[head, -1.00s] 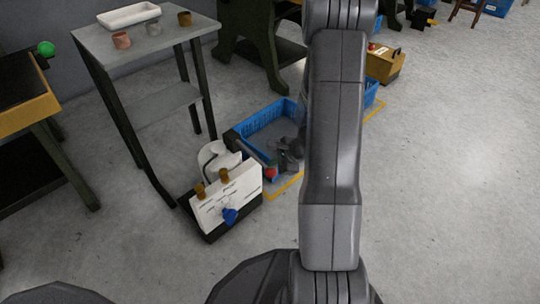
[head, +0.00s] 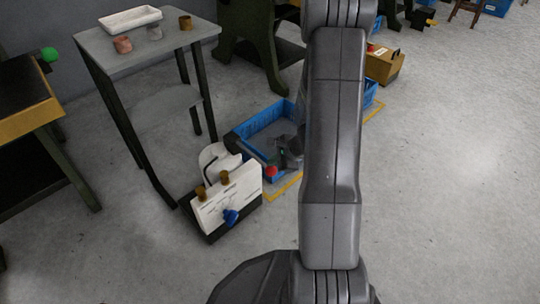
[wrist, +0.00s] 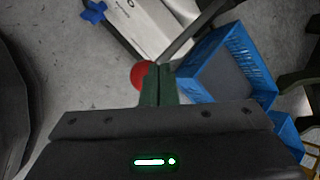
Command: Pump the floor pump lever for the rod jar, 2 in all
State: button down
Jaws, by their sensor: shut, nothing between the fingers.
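The floor pump (head: 228,200) stands on the floor at lower centre-left in the head view, a white-fronted box with a blue knob and two brass-coloured fittings. Its dark lever (head: 252,154) slopes down to a red ball end (head: 271,171) at the box's right. In the wrist view the lever (wrist: 196,36) runs down toward my fingertips and the red ball (wrist: 139,75) shows just left of them. My gripper (wrist: 158,68) is shut and empty, at the lever's ball end. I cannot tell whether the fingers touch the lever. A rounded white body (head: 215,158) sits behind the pump's front.
A blue crate (head: 262,128) stands just behind the lever, inside yellow floor tape (head: 288,186). A grey table (head: 150,50) with a white tray and small pots stands behind left. A yellow box (head: 383,66) is farther back. The floor at right is clear.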

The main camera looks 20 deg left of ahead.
jog(key=shift+w+a+r+p, duration=0.1)
jog(key=shift+a+r+p, duration=0.1)
jog(key=shift+r+p, duration=0.9)
jog(key=shift+w+a+r+p, duration=0.1)
jog(key=shift+a+r+p, duration=0.1)
jog(key=shift+r+p, duration=0.9)
jog(key=shift+r, duration=0.3)
jog(key=r+p, duration=0.2)
jog(key=r, duration=0.1)
jog(key=r+p, duration=0.1)
jog(key=r, duration=0.1)
jog(key=shift+a+p, duration=0.3)
jog(key=shift+a, duration=0.05)
dwell(0.9)
jog(key=d+r+n+h+p, duration=0.1)
jog(key=d+n+h+p, duration=0.2)
jog(key=d, duration=2.3)
jog(key=d+r+n+h+p, duration=0.2)
jog(key=d+n+h+p, duration=0.2)
jog(key=d+n+h, duration=0.9)
jog(key=w+d+n, duration=0.1)
jog(key=d+n, duration=0.6)
jog(key=d, duration=0.6)
jog(key=shift+d+r+g+h+p, duration=0.2)
jog(key=shift+d+g+h+p, duration=0.1)
jog(key=shift+g+h, duration=0.1)
